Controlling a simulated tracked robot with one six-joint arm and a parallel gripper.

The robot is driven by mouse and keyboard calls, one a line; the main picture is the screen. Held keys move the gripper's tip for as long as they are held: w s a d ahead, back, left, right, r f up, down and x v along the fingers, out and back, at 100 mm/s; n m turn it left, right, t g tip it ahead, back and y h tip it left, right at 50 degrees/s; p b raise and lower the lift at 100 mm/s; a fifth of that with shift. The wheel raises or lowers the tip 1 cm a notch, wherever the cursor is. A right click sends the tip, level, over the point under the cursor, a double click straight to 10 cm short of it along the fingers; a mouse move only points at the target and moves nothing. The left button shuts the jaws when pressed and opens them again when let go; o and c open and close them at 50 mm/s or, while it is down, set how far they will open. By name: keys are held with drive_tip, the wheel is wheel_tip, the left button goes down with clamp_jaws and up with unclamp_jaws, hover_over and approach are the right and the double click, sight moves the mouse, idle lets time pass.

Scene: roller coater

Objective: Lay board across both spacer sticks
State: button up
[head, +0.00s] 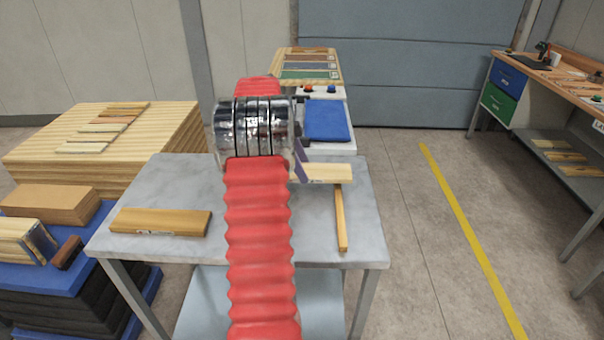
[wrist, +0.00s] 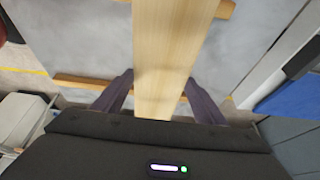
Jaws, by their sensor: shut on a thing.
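A pale wooden board (wrist: 165,60) runs between the two dark purple fingers of my gripper (wrist: 160,92), which is shut on it. In the wrist view the board passes over two thin spacer sticks, a nearer one (wrist: 80,81) and a farther one (wrist: 226,9). In the head view the board (head: 328,173) sticks out to the right of my arm, over the far end of one spacer stick (head: 341,220) on the grey table. The other stick is hidden there behind my red-sleeved arm. I cannot tell whether the board touches the sticks.
A darker labelled board (head: 160,221) lies on the left of the grey table (head: 195,172). Behind stands a white unit with a blue pad (head: 327,120). Stacked wood (head: 150,140) is at the left. A workbench (head: 560,82) stands right, beyond clear floor with a yellow line (head: 470,240).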

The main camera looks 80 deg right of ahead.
drive_tip(key=shift+f, duration=1.55)
drive_tip(key=o, duration=1.3)
drive_tip(key=shift+f, duration=0.1)
drive_tip(key=v, duration=1.2)
drive_tip(key=shift+w, duration=0.1)
